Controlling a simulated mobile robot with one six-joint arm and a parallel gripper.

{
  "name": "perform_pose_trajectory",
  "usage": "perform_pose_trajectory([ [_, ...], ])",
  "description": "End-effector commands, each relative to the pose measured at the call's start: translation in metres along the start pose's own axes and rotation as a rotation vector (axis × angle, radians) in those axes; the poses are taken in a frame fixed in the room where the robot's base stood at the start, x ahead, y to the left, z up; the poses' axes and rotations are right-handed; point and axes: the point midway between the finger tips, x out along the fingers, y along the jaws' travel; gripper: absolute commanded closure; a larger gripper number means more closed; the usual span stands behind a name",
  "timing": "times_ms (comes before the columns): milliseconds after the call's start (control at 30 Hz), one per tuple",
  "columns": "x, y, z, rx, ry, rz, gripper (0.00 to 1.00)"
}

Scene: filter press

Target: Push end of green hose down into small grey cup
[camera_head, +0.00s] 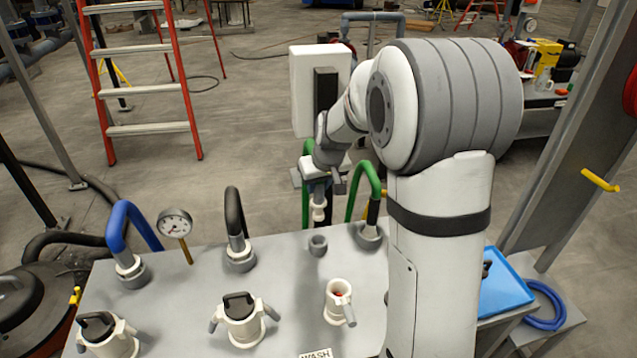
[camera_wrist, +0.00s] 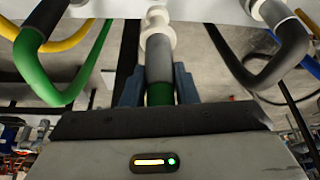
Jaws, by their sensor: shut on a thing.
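My gripper (camera_head: 325,178) is shut on the green hose (camera_head: 306,210) near its end, behind and left of my arm. The hose end has a grey sleeve and a white tip (camera_head: 319,210) pointing down toward the panel. In the wrist view, my gripper's fingers (camera_wrist: 158,85) sit on both sides of the sleeve (camera_wrist: 158,60), with the white tip (camera_wrist: 158,30) beyond. The small grey cup (camera_head: 318,244) stands on the panel, and in the head view the tip appears just above it with a gap. The hose's other end enters a grey fitting (camera_head: 369,235) to the right.
The grey panel (camera_head: 200,290) carries a blue hose (camera_head: 125,215), a gauge (camera_head: 175,223), a black hose (camera_head: 235,210) and capped white couplings (camera_head: 240,320). An open white coupling (camera_head: 340,298) stands in front of the cup. A blue tray (camera_head: 503,290) lies at right.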

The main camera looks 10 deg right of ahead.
Motion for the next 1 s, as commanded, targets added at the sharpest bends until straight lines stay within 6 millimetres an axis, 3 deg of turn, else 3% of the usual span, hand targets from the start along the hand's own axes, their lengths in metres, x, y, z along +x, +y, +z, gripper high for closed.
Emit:
perform_pose_trajectory([
  [233,0.013,0.003,0.007,0.006,0.0,0.001,1.0],
  [700,0.061,0.005,0.027,0.009,0.0,0.002,1.0],
  [1000,0.063,0.006,0.027,0.01,0.0,0.003,1.0],
])
